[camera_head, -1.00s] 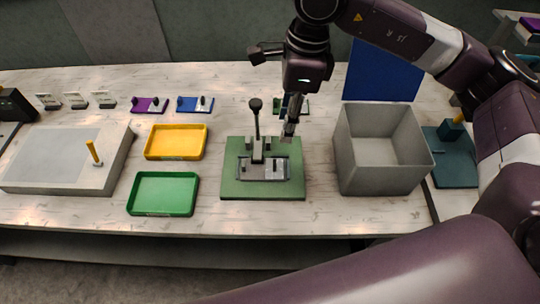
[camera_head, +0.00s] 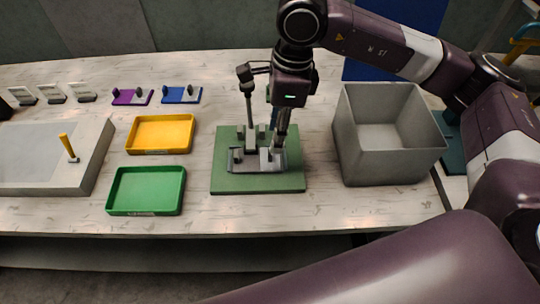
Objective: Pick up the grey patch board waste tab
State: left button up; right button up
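A green die base (camera_head: 225,178) stands on the table, with a grey metal fixture (camera_head: 240,166) and an upright dark lever (camera_head: 250,108) on it. The grey patch board waste tab is too small to tell apart from the grey fixture. My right gripper (camera_head: 272,153) points down over the right part of the fixture, its tips at or just above the metal. Its fingers show narrow and edge-on, so I cannot tell whether they are open or shut on something. My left gripper is not in view.
A yellow tray (camera_head: 130,147) and a green tray (camera_head: 113,208) lie left of the base, both empty. A deep grey bin (camera_head: 350,155) stands close on the right. Purple (camera_head: 132,97) and blue (camera_head: 181,95) small dies sit behind the trays. Bare table lies in front.

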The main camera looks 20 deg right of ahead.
aim_at(270, 155)
jog(key=f+p, duration=0.1)
jog(key=f, duration=0.1)
jog(key=a+f+p, duration=0.1)
jog(key=f, duration=0.1)
jog(key=shift+s+a+f, duration=0.1)
jog(key=shift+a+f, duration=0.05)
jog(key=shift+f, duration=0.45)
jog(key=shift+c, duration=0.4)
jog(key=c, duration=0.8)
